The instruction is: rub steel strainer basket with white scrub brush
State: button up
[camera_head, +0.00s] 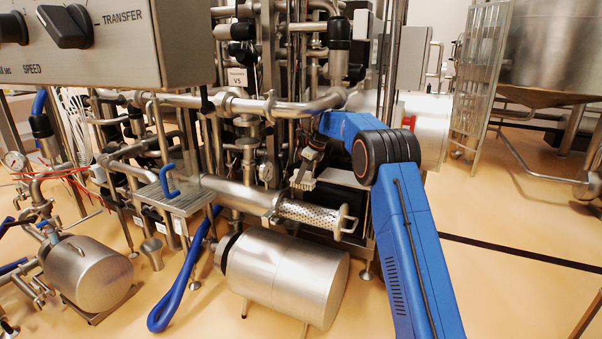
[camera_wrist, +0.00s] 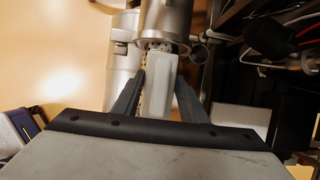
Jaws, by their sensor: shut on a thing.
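The steel strainer basket (camera_head: 308,215) is a perforated cylinder with a loop handle at its right end. It sticks out to the right from a steel tube housing. My gripper (camera_head: 306,170) is just above the basket near the housing's mouth. In the wrist view my gripper (camera_wrist: 159,84) is shut on the white scrub brush (camera_wrist: 156,98), whose pale block lies between the two dark fingers. The brush's far end is close to the steel housing, where a little of the perforated basket shows. Whether the bristles touch the basket cannot be told.
The steel tube housing (camera_head: 238,192) joins the basket's left end. A steel motor (camera_head: 288,275) lies below it, with a blue hose (camera_head: 180,285) to its left. Pipes crowd the space behind. A control box (camera_head: 110,40) hangs at upper left. Floor on the right is open.

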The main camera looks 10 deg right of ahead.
aim_at(303, 187)
jog(key=shift+w+f, duration=0.1)
jog(key=shift+f, duration=0.05)
jog(key=shift+f, duration=2.85)
jog(key=shift+f, duration=1.1)
jog(key=shift+s+d+r, duration=0.1)
jog(key=shift+s+d, duration=0.4)
jog(key=shift+d, duration=0.2)
jog(key=shift+s+d, duration=0.45)
jog(key=shift+d, duration=0.2)
jog(key=shift+s+d+f, duration=0.1)
jog(key=shift+s+d, duration=0.7)
jog(key=shift+d, duration=0.25)
jog(key=shift+s+d+f, duration=0.1)
jog(key=shift+s+d, duration=0.65)
jog(key=shift+d, duration=0.25)
jog(key=shift+s+d+f, duration=0.1)
jog(key=shift+s+d, duration=0.7)
jog(key=shift+d, duration=0.25)
jog(key=shift+r, duration=0.1)
